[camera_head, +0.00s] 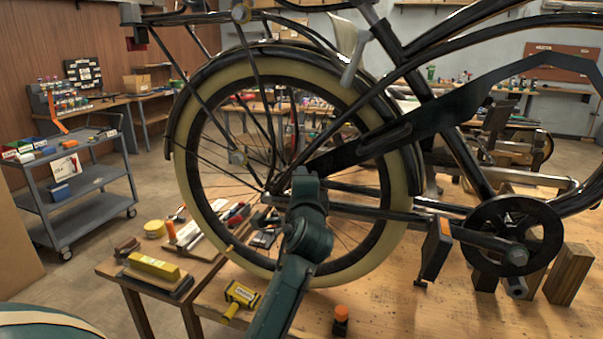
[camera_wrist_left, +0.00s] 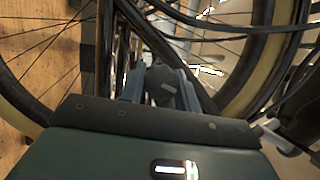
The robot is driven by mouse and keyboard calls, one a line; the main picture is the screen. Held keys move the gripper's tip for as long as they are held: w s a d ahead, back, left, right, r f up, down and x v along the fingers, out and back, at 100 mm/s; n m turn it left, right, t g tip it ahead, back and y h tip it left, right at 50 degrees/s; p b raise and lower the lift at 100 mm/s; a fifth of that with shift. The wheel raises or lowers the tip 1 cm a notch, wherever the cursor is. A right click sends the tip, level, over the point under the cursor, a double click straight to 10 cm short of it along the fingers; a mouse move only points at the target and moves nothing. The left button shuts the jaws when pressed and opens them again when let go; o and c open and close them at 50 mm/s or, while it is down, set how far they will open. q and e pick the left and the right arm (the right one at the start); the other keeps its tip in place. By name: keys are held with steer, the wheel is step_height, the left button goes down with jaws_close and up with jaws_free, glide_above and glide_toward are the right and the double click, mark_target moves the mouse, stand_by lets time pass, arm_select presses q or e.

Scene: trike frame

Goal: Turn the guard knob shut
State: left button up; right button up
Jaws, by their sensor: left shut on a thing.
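A black trike frame with a cream-tyred wheel (camera_head: 184,150) stands over the wooden bench. A long dark chain guard (camera_head: 455,112) runs from the wheel hub up to the right. My left gripper (camera_head: 275,190) reaches in from below to the hub area, at the guard's rear end. In the left wrist view, its two grey fingers (camera_wrist_left: 163,88) are shut on a small dark knob (camera_wrist_left: 166,80) in front of the spokes. The head view hides the knob behind my wrist, and its turn angle cannot be told. My right gripper is not in view.
Spokes, frame tubes and a crank with chainring (camera_head: 512,232) crowd the space around my left arm. A side table (camera_head: 115,267) holds tools at left. The bench front is mostly clear.

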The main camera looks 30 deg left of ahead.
arm_select(q)
steer(key=shift+n+g+h+p, duration=0.3)
steer(key=shift+n+g+p, duration=0.35)
steer(key=shift+n, duration=0.85)
steer(key=o, duration=1)
steer(key=shift+c, duration=0.2)
